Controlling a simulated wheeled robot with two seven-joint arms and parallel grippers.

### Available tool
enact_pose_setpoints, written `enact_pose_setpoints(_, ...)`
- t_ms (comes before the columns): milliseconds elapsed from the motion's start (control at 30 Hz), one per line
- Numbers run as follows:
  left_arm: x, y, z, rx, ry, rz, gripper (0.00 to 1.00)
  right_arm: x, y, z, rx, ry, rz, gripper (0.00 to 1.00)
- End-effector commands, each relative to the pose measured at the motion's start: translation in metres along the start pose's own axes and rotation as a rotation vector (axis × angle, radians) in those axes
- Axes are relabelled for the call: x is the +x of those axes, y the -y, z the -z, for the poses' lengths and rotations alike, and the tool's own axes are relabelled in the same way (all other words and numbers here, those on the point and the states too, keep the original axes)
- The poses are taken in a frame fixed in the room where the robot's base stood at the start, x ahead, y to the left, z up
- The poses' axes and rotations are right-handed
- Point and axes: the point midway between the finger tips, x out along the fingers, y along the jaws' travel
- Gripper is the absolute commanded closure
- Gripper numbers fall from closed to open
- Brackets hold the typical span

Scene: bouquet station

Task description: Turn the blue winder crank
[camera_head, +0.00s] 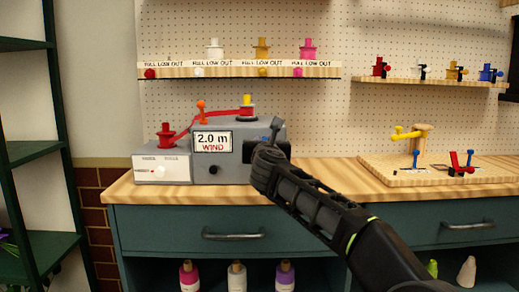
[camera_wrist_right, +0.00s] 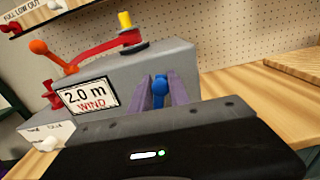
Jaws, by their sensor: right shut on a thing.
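The grey winder machine (camera_head: 235,135) stands on the wooden worktop with a sign reading "2.0 m WIND". The blue crank (camera_wrist_right: 159,92) is on its right side in the right wrist view. My right gripper (camera_wrist_right: 161,88) is shut on the crank, with one finger on each side of it. In the head view my right gripper (camera_head: 273,140) is at the machine's right end and hides the crank. A red ribbon (camera_wrist_right: 100,49) runs past an orange lever (camera_wrist_right: 40,47) to a take-up spool with a yellow top (camera_wrist_right: 125,21). My left gripper is not in view.
A red spool (camera_head: 167,136) stands at the machine's left, above a white box (camera_head: 160,171) with a knob. A wooden board (camera_head: 400,177) with a yellow tool and small levers lies to the right. Shelves (camera_head: 240,70) with coloured spools hang behind.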

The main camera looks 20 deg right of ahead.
Motion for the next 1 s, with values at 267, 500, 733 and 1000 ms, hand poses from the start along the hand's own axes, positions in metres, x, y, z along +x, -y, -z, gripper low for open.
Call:
enact_pose_setpoints(267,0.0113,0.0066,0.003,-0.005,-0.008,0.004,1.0,0.0017,0.0095,0.0088,0.13,-0.007,0.011,1.0)
enact_pose_setpoints(500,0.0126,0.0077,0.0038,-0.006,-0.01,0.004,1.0,0.0019,0.0102,0.0097,0.164,-0.01,0.01,1.0)
enact_pose_setpoints(733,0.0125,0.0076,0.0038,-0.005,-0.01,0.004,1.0,0.0021,0.0096,0.0107,0.164,-0.012,0.01,1.0)
enact_pose_setpoints(1000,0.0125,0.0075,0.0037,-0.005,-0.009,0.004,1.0,0.0018,0.0086,0.0099,0.164,-0.01,0.007,0.62)
